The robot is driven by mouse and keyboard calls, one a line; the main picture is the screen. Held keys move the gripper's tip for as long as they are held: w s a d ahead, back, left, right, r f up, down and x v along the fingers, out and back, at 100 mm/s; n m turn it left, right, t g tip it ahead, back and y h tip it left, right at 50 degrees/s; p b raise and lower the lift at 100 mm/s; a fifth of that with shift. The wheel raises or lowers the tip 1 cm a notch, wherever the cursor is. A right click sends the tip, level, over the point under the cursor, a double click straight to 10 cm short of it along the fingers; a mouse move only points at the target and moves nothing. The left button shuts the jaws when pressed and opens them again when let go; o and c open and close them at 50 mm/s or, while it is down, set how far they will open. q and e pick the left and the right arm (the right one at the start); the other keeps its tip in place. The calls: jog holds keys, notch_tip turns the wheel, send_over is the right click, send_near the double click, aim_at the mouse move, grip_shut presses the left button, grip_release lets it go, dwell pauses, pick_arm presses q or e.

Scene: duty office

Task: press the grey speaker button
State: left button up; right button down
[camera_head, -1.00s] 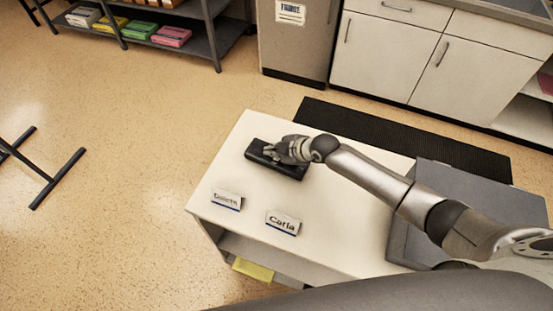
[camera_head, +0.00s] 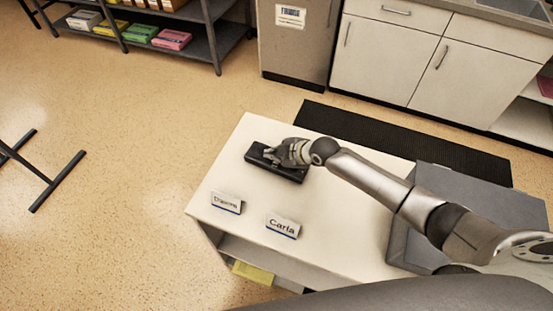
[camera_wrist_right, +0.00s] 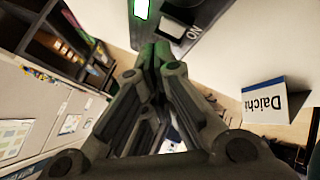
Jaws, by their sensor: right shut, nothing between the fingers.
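A black device (camera_head: 294,175) lies on the white table. In the right wrist view the device (camera_wrist_right: 205,12) shows a bright green lit panel (camera_wrist_right: 141,8), a light grey button (camera_wrist_right: 172,27) and the letters "ON". My right gripper (camera_head: 272,154) is over the device, fingers pointing left. In the wrist view the right gripper (camera_wrist_right: 159,48) is shut and empty, its tips just below the grey button in the picture. I cannot tell whether they touch it. The gripper hides part of the device. My left gripper is not in view.
Two name cards, one reading "Carla" (camera_head: 283,225) and one "Daichi" (camera_head: 227,202), stand on the white table (camera_head: 225,165) near its front edge. A grey block (camera_head: 480,190) is at the right. Cabinets (camera_head: 430,60) and a dark mat (camera_head: 400,132) lie behind.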

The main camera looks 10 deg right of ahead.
aim_at(275, 163)
jog(key=shift+f, duration=0.1)
jog(key=shift+f+b, duration=0.35)
jog(key=shift+b, duration=0.1)
jog(key=shift+f, duration=0.3)
dwell(0.6)
jog(key=shift+r, duration=0.1)
jog(key=shift+r+p, duration=0.35)
jog(key=shift+r, duration=0.3)
notch_tip(275, 163, up, 6)
jog(key=p, duration=0.5)
dwell(0.4)
